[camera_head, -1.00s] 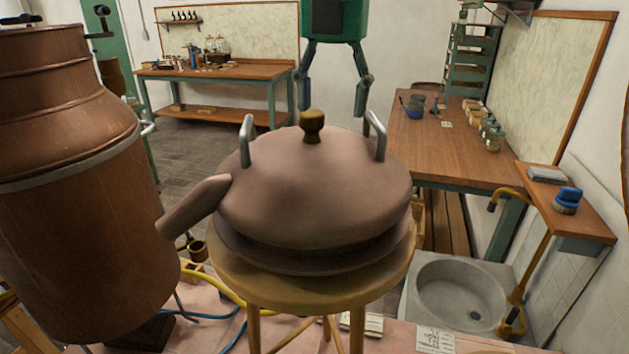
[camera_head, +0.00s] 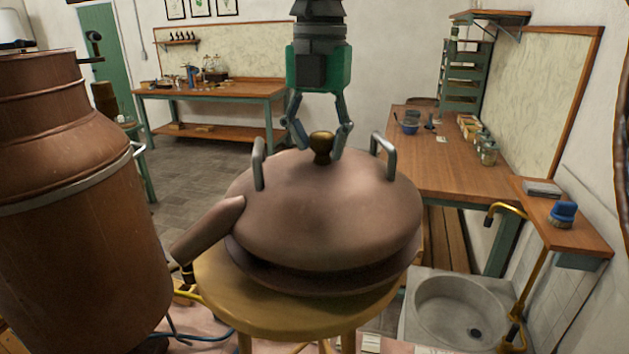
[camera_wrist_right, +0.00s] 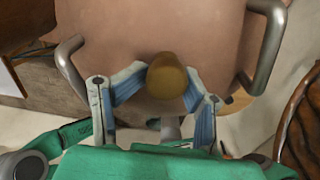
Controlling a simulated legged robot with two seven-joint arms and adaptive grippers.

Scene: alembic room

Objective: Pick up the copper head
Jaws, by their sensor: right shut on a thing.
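The copper head (camera_head: 325,215) is a wide dome with a brass knob (camera_head: 321,146) on top, two steel loop handles and a spout (camera_head: 208,228) toward the lower left. It is over a round wooden stool (camera_head: 225,295); whether its base touches the seat, I cannot tell. My right gripper (camera_head: 320,152) comes down from above, its fingers on both sides of the knob and shut on it. The right wrist view shows the knob (camera_wrist_right: 167,78) between the two finger pads of the gripper (camera_wrist_right: 165,88). My left gripper is not in view.
A large copper pot (camera_head: 75,215) stands close on the left. A stone sink (camera_head: 465,310) with a brass tap (camera_head: 535,270) is at the lower right. A bench (camera_head: 450,165) with jars is behind right, and another table (camera_head: 215,92) is at the back.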

